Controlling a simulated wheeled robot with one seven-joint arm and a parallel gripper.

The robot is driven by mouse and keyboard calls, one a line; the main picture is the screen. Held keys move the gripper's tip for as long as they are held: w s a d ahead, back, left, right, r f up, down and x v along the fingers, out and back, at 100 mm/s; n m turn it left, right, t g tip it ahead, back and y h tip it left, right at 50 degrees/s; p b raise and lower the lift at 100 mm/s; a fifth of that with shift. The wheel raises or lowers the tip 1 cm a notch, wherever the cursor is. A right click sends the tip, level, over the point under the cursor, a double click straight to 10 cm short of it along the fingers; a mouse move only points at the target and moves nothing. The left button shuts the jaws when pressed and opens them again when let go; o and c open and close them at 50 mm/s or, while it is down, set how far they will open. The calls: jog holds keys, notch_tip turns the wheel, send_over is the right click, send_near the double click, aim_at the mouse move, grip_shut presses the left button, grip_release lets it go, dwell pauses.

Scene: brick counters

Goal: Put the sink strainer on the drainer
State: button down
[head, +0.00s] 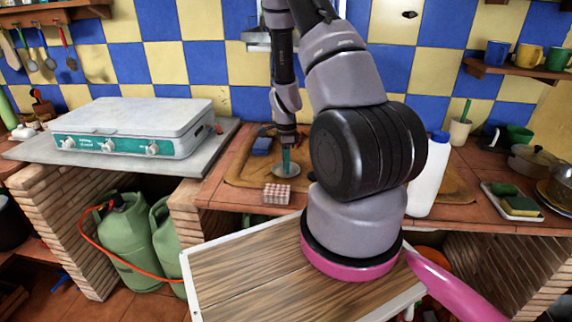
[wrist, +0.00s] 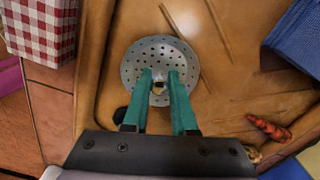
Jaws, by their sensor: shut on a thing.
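The sink strainer is a round grey metal disc with many small holes (wrist: 160,52); it also shows in the head view (head: 287,171). My gripper (wrist: 160,80) has its teal fingers close together on the small knob at the strainer's centre; in the head view, my gripper (head: 286,158) points straight down. The strainer is over a tan, ridged surface with a raised rim (wrist: 225,75) that looks like the drainer (head: 238,166). I cannot tell whether the strainer touches it. My arm hides the middle of the counter in the head view.
A red-checked box (head: 277,194) stands at the counter's front edge, near the strainer. A blue item (head: 262,146) and a small orange-red item (wrist: 268,127) lie nearby. A white bottle (head: 428,177) stands to the right. A stove (head: 135,125) is at left.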

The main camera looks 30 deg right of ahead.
jog(key=shift+f, duration=0.15)
jog(key=c, duration=0.7)
grip_release()
jog(key=s+a+r+n+t+y, duration=0.15)
jog(key=a+r+n, duration=0.25)
jog(key=r, duration=1.2)
jog(key=s+a+r+n+t, duration=0.2)
jog(key=s+a+r+n, duration=0.15)
jog(key=r, duration=1.15)
jog(key=s+a+r+n+t, duration=0.1)
jog(key=s+r+n, duration=0.2)
jog(key=s+r, duration=0.1)
jog(key=s+a+r+n+t, duration=0.1)
jog(key=s+a+r+n, duration=0.1)
jog(key=s+r, duration=0.3)
jog(key=s+a+r+n+t, duration=0.1)
jog(key=s+a+r+n, duration=0.1)
jog(key=s+r+n, duration=0.2)
jog(key=shift+s+a+r+n+t+y, duration=0.15)
jog(key=shift+s+a+n+t+y, duration=0.15)
jog(key=shift+s, duration=0.35)
